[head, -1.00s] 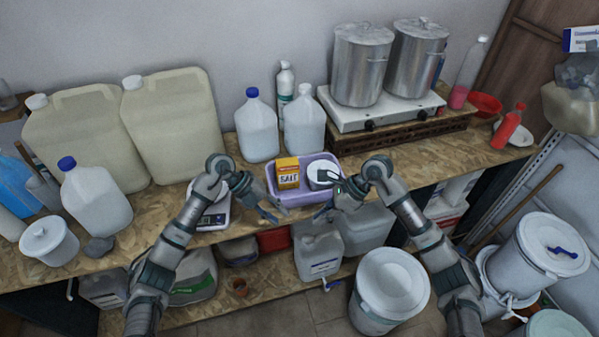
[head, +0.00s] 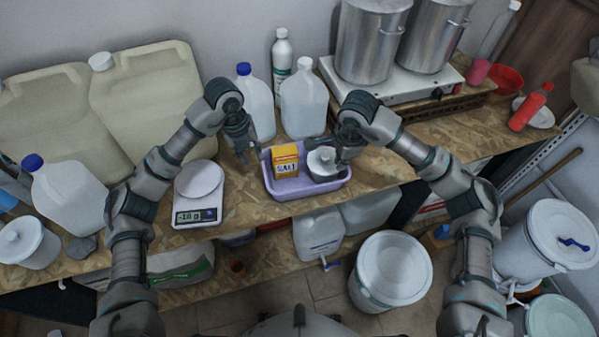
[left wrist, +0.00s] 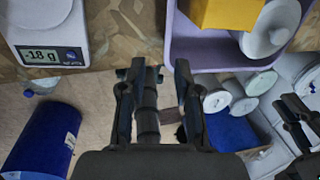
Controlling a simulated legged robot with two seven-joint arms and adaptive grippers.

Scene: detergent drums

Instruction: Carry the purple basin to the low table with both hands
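The purple basin (head: 305,189) stands on the chipboard worktop near its front edge. It holds a yellow salt box (head: 285,160) and a white lidded pot (head: 324,164). The left wrist view shows the basin's near wall (left wrist: 205,56) at upper right. My left gripper (head: 246,158) is open and empty beside the basin's left end; its fingers (left wrist: 154,82) have nothing between them. My right gripper (head: 333,153) is at the basin's right end, fingers apart, partly covering the pot and rim. Whether it touches the rim is unclear. I cannot make out a low table.
A scale (head: 198,199) stands left of the basin. White jugs (head: 303,105) stand close behind it, and a hotplate (head: 390,85) with steel pots behind right. Below the front edge are canisters (head: 318,234) and a white drum (head: 391,272) on the floor.

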